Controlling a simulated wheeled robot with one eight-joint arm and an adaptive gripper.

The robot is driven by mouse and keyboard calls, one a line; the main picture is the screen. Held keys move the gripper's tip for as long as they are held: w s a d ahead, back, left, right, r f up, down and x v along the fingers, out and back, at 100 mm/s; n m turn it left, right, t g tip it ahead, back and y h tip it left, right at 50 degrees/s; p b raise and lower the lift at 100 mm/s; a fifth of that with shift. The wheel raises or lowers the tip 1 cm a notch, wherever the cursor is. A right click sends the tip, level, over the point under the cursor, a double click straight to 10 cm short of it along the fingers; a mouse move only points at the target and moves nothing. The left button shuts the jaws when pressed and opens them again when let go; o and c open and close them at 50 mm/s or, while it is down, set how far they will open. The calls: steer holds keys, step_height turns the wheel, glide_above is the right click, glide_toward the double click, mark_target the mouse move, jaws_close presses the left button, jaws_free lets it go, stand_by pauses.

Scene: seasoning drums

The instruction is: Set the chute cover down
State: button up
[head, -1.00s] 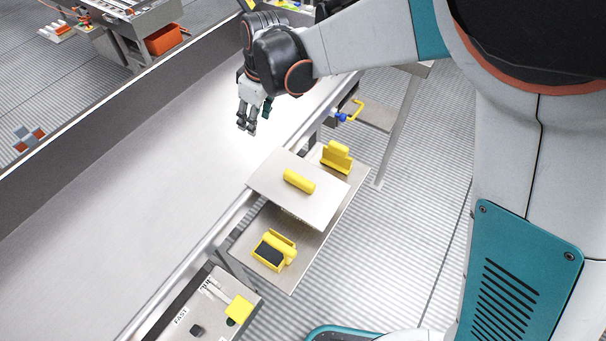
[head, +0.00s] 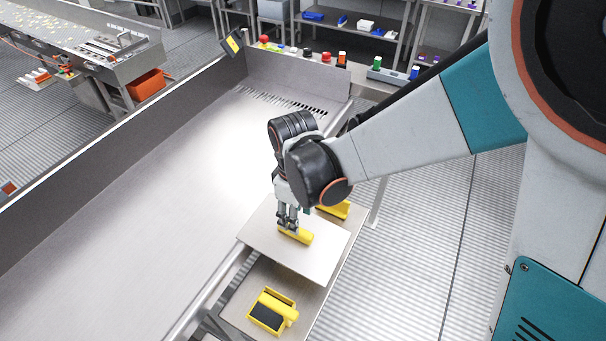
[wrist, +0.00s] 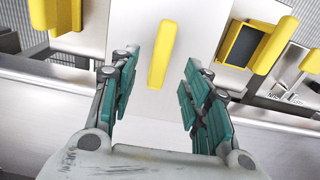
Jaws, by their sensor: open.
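The chute cover (head: 270,250) is a flat pale metal plate with a yellow bar handle (head: 303,238) on top. It lies on the side shelf (head: 241,312) beside the long metal trough. My gripper (head: 288,226) is open, with its fingers down at the handle's left end. In the wrist view, the yellow handle (wrist: 162,50) stands upright in the picture between the spread teal finger pads of my gripper (wrist: 159,78). Clear gaps show on both sides of the handle. What lies under the cover is hidden.
A yellow scoop-like item with a dark face (head: 268,314) sits on the shelf in front of the cover. Another yellow item (head: 334,210) stands behind it, partly hidden by my arm. The trough (head: 130,230) to the left is broad and empty.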

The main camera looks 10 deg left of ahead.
steer(key=f+b, duration=0.2)
steer(key=f, duration=0.1)
steer(key=f+b, duration=0.1)
steer(key=f, duration=0.2)
steer(key=shift+a+f+b, duration=0.2)
steer(key=shift+f+b, duration=0.15)
steer(key=shift+c, duration=0.5)
steer(key=shift+r, duration=0.1)
jaws_close()
